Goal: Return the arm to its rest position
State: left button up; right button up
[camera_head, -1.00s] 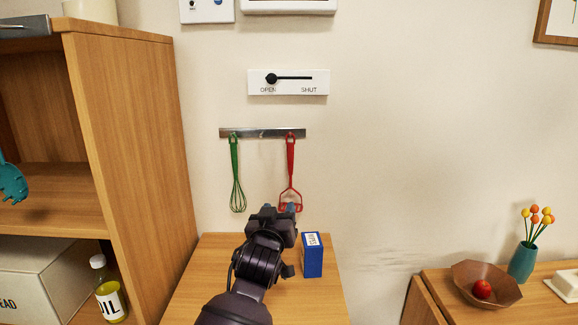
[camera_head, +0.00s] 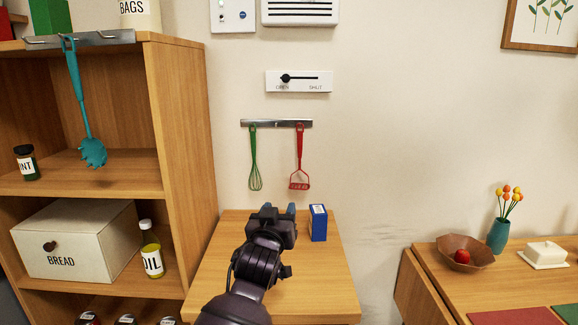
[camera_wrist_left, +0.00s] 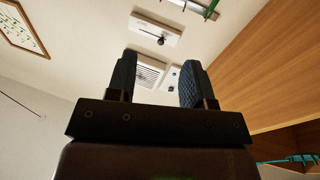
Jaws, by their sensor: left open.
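My left gripper (camera_head: 278,211) is above the small wooden table in the head view, to the left of the blue box. In the left wrist view its two fingers (camera_wrist_left: 158,82) stand apart with nothing between them. The fingers point up toward the wall and its panels. My left arm reaches in from the bottom of the head view. My right gripper does not show in either view.
A blue box (camera_head: 318,223) stands on the small table (camera_head: 325,290). A green whisk (camera_head: 254,160) and a red masher (camera_head: 299,172) hang from a wall rail (camera_head: 276,123). A shelf unit (camera_head: 183,130) is at left; a side table (camera_head: 440,285) is at right.

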pick_arm(q)
jog(key=s+a+f+g+y, duration=0.1)
jog(key=s+a+f, duration=0.65)
jog(key=f, duration=0.25)
jog(key=s+a+f+g+y, duration=0.1)
jog(key=s+a+f, duration=0.6)
jog(key=a+f, duration=0.25)
jog(key=s+a+f+g+y, duration=0.1)
jog(key=s+a+f, duration=0.3)
jog(key=s+f, duration=0.4)
jog(key=s+a+f+g+y, duration=0.1)
jog(key=s+a+f+g, duration=0.3)
jog(key=s+f, duration=0.4)
jog(key=s, duration=0.5)
jog(key=shift+s+a+f, duration=0.15)
jog(key=shift+s+f, duration=0.15)
jog(key=shift+s, duration=0.05)
